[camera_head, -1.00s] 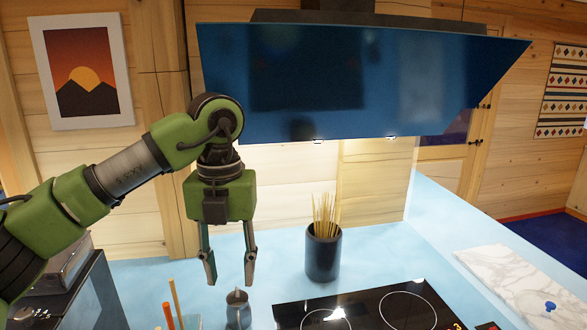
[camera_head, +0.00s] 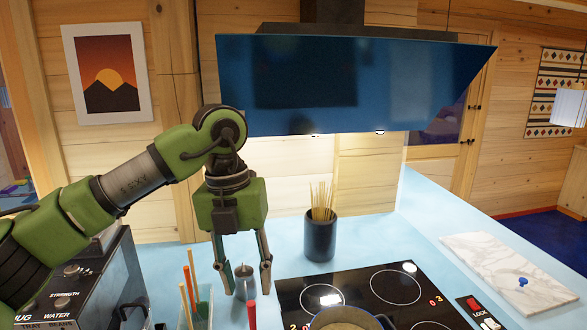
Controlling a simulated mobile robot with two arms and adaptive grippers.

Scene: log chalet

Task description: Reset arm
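My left gripper (camera_head: 246,279) comes in from the left on its green arm and points straight down over the blue counter (camera_head: 190,258). Its two fingers are apart, with nothing held between them. A small metal jug (camera_head: 243,282) shows behind and between the fingertips; I cannot tell whether they touch it. My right gripper is out of view.
A black hob (camera_head: 345,280) with a pot (camera_head: 345,318) lies at the front. A dark holder of sticks (camera_head: 320,238) stands behind it. A coffee machine (camera_head: 75,280) and a utensil container (camera_head: 196,308) are at left. A blue hood (camera_head: 340,85) hangs above. A marble board (camera_head: 510,272) lies right.

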